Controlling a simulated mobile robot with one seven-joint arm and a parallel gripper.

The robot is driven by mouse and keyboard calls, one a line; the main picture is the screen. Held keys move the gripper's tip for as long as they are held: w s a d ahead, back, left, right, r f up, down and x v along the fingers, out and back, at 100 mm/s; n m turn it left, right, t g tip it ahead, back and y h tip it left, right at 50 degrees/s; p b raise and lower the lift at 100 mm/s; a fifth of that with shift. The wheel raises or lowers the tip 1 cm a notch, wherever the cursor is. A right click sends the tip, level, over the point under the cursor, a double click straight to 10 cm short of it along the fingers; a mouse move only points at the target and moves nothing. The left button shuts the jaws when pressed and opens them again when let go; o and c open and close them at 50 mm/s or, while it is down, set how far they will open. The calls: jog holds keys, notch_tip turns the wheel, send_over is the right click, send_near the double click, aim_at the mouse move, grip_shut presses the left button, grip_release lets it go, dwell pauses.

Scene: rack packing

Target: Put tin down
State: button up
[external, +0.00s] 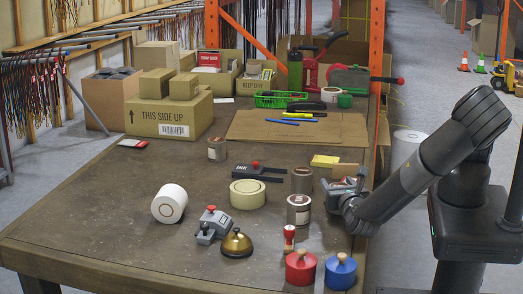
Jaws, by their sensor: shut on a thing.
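A brown tin (301,181) is at the right-hand part of the table, directly left of my gripper (325,186). My gripper reaches in from the right, low over the table, and is shut on this tin. A second tin (298,211) with a pale label stands just in front of it and overlaps its lower edge in the picture. I cannot tell whether the held tin touches the table. A third tin (217,149) stands farther back on the left.
A cream tape roll (247,194), a black and red tool (262,171) and a yellow box (325,161) lie nearby. A red stamp (289,238), a brass bell (236,243) and red (300,268) and blue (340,272) pots stand in front. The table's left front is clear.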

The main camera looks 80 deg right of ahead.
jog(key=shift+f, duration=0.6)
jog(key=o, duration=1)
jog(key=shift+o, duration=0.2)
jog(key=v, duration=1.2)
